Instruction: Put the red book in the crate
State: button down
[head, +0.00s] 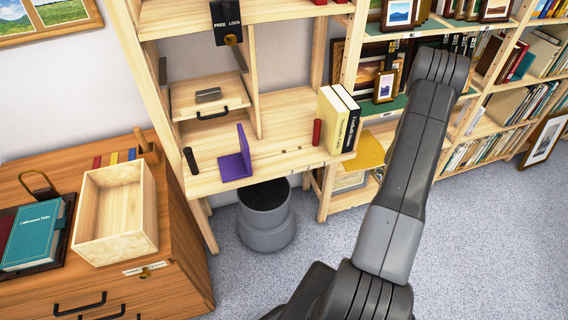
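The crate is an open, empty light-wood box (88,228) on top of the brown drawer cabinet at the left. No single book stands out clearly as the red book. A thin red spine (516,61) shows among books on the right-hand shelves, partly hidden by its neighbours. A small red block (97,162) stands with a yellow and a blue one behind the crate; I cannot tell whether these are books. My arm reaches up in front of the right-hand shelves, and my gripper is not visible.
A teal book (34,234) lies left of the crate on a dark base. The middle shelf unit holds a purple bookend (236,160), a cream book (332,118) and a black book (350,112). Carpet between is clear.

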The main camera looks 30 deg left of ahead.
aim_at(111, 219)
jog(key=k+u, duration=0.15)
jog(key=u, duration=0.25)
jog(key=k+u, duration=0.15)
jog(key=u, duration=0.3)
jog(key=k+j+u, duration=0.15)
jog(key=u, duration=0.25)
